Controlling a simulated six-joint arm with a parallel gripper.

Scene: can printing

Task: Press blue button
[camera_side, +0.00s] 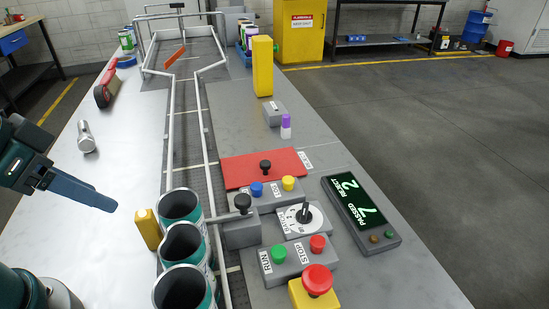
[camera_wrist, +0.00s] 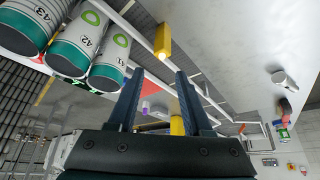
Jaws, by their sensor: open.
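The blue button (camera_side: 257,189) sits on a grey box (camera_side: 262,203), left of a yellow button (camera_side: 288,183), in front of a red plate (camera_side: 240,165). My gripper (camera_side: 112,207) is at the left in the side view, over the pale table and across the conveyor from the button, touching nothing there. In the wrist view my gripper (camera_wrist: 158,74) shows two dark fingers held apart, with nothing gripped between them. I cannot make out the blue button in the wrist view.
Several open cans (camera_side: 181,205) stand between my gripper and the buttons. A yellow block (camera_side: 147,230) stands beside them.

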